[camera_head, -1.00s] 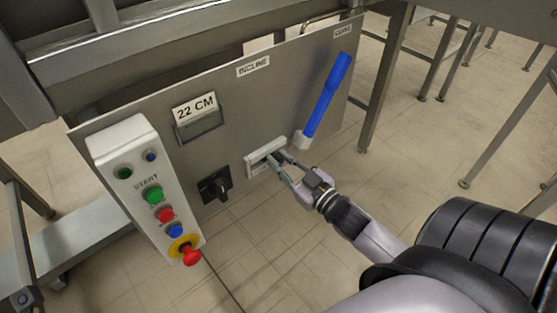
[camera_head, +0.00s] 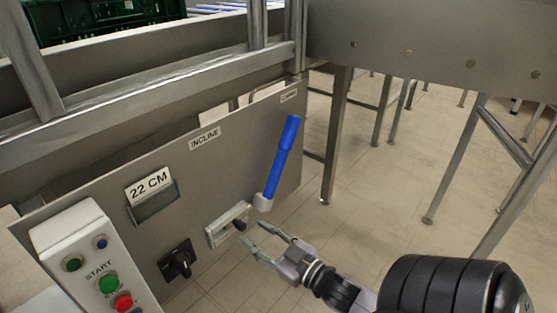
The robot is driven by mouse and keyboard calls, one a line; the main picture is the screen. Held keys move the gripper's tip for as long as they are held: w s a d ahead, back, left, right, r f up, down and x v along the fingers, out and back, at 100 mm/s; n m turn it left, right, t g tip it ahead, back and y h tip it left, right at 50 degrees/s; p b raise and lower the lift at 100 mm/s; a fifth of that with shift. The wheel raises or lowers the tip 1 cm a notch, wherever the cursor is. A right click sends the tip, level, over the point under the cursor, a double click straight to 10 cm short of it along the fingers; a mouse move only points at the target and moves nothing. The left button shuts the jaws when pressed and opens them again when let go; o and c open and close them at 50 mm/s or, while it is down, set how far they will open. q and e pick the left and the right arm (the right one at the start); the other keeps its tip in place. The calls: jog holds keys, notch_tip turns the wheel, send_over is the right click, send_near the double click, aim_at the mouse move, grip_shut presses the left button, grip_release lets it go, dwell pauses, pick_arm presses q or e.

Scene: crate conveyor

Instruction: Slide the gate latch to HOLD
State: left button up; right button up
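The gate latch (camera_head: 228,226) is a pale-framed slot on the grey control panel, below the blue lever. Its dark knob (camera_head: 239,225) sits toward the right end of the slot. Lettering on the latch is too small to read, so I cannot tell which end is HOLD. My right gripper (camera_head: 253,234) is just to the right of and below the latch, its two fingers spread and empty, apparently clear of the knob. My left gripper is not in view.
The blue lever (camera_head: 282,160) stands tilted just above the latch. A black rotary switch (camera_head: 176,262) and a 22 CM card holder (camera_head: 152,195) are to the left. A white button box (camera_head: 72,237) is at lower left. A green crate (camera_head: 110,18) is at the top left.

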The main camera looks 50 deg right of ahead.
jog(key=s, duration=0.7)
jog(key=shift+s+d, duration=0.25)
jog(key=shift+d, duration=0.05)
